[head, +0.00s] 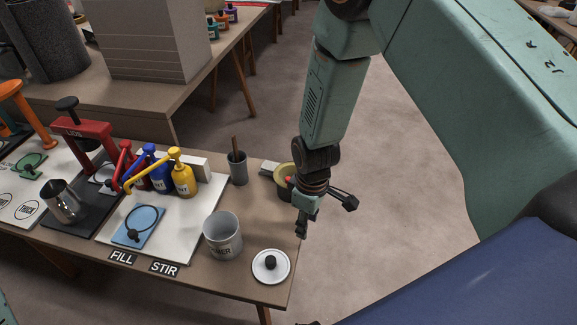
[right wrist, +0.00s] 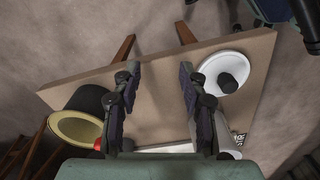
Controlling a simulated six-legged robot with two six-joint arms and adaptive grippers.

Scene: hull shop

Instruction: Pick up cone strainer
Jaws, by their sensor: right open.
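No cone-shaped strainer shows clearly in either view. My right gripper (head: 325,215) hangs at the table's right end, jaws apart and empty, to the right of the grey bucket and white lid. In the right wrist view its fingers (right wrist: 158,72) are spread above bare tabletop, between a yellow-rimmed dark pot (right wrist: 76,128) and the white lid (right wrist: 222,74). My left gripper is not in view.
A grey bucket (head: 223,236) and the black-knobbed white lid (head: 270,266) stand near the front right corner. Pump bottles (head: 182,180), a dark cup with a stick (head: 237,168), a metal pitcher (head: 63,202) and a red press (head: 85,132) crowd the left and back.

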